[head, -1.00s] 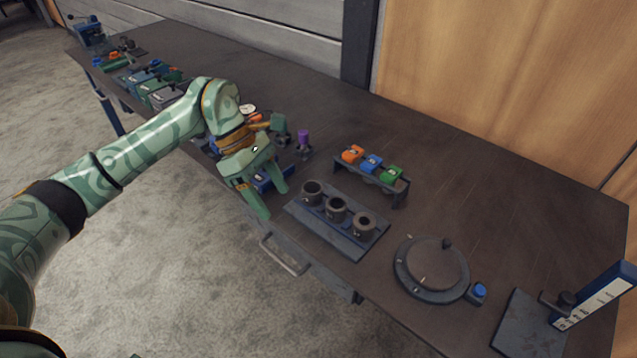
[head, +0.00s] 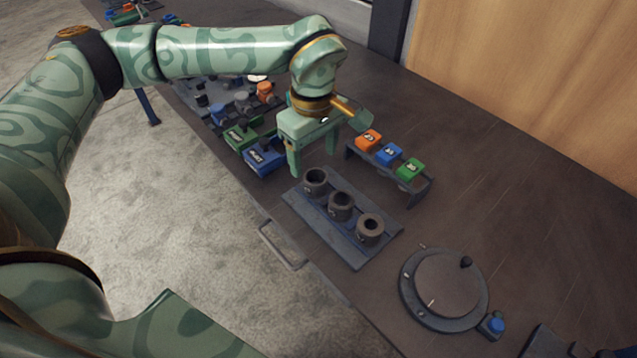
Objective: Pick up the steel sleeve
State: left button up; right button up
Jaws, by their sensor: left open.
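Three dark grey hollow cylinders stand upright in a row on a flat blue-grey tray (head: 306,212): a far-left one (head: 315,182), a middle one (head: 340,207) and a near-right one (head: 369,230). They look alike in the head view, and I cannot tell which is the steel sleeve. My left gripper (head: 314,162) is open and empty, pointing down just behind and above the far-left cylinder. Its fingers are spread, and no contact shows. My right gripper is not in view.
A low rack (head: 421,191) with orange, blue and green blocks stands right of the gripper. Green (head: 238,136) and blue (head: 264,157) bins sit to its left. A round turntable (head: 445,284) stands nearer. Bare tabletop lies at the right.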

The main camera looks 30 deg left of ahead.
aim_at(316, 177)
pick_arm(q)
jog(key=shift+f, duration=0.9)
notch_tip(316, 177, down, 5)
jog(key=shift+d+f+b, duration=0.15)
jog(key=shift+b, duration=1.1)
jog(key=shift+c, duration=1.3)
jog(key=c, duration=0.9)
